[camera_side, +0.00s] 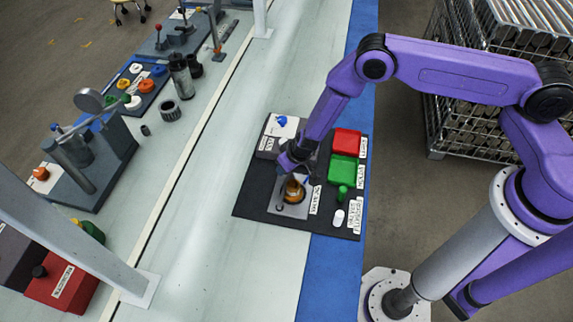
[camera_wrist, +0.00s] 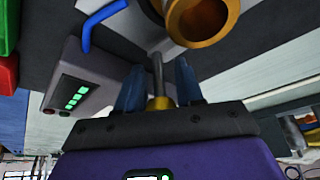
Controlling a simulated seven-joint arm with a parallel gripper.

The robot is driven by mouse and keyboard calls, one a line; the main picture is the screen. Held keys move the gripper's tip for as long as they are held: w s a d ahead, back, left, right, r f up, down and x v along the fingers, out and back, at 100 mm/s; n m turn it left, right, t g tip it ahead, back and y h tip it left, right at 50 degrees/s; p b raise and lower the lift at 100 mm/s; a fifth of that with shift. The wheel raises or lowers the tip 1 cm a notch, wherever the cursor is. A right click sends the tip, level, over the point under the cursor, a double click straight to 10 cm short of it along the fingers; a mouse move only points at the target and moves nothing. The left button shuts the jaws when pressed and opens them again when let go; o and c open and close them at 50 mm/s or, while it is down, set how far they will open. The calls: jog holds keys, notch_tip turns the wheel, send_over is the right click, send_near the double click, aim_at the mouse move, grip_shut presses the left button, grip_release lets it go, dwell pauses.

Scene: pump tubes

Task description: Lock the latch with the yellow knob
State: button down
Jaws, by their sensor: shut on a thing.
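In the wrist view, the yellow knob (camera_wrist: 158,103) sits between the two blue fingers of my gripper (camera_wrist: 157,85), at the end of a grey metal rod (camera_wrist: 158,70). The gripper is shut on this knob, and the fingers partly cover its sides. The rod runs up toward a round brass-coloured part (camera_wrist: 207,22). In the side view, my gripper (camera_side: 290,166) is low over the black board, just behind the brass-coloured part (camera_side: 295,190) on its grey plate (camera_side: 285,209). The knob is hidden or too small to make out there.
The black board (camera_side: 258,200) carries a red tray (camera_side: 346,142), a green tray (camera_side: 342,169), a green piece (camera_side: 343,192) and a white piece (camera_side: 339,217). A grey box with a display (camera_wrist: 88,92) and a blue bent hook (camera_wrist: 95,25) are close to the gripper.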

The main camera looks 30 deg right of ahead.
jog(key=c, duration=0.9)
grip_release()
jog(key=shift+s+d, duration=0.1)
jog(key=v, duration=1.7)
jog(key=shift+r, duration=0.25)
